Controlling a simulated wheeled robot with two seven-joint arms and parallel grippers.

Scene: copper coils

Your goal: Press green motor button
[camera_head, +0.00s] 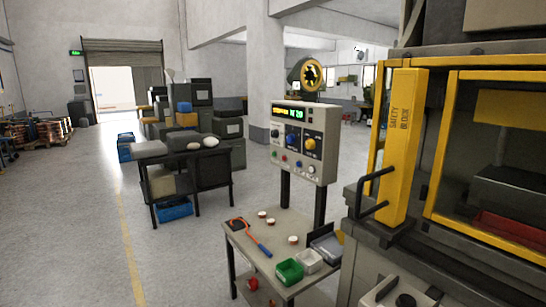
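A grey control panel (324,140) stands on dark posts at the back of a small table, right of the picture's middle. It has a lit display (296,113) at the top and a row of dark, blue and yellow knobs below. A row of small coloured buttons (284,158) runs along its lower part. They are too small to tell surely which one is the green motor button. Neither of my grippers is in view.
The small table (246,238) holds a green bin (289,272), a white bin (309,261) and a red-and-blue tool (262,247). A large machine with a yellow safety block (402,145) fills the right side. Open floor (85,220) lies left.

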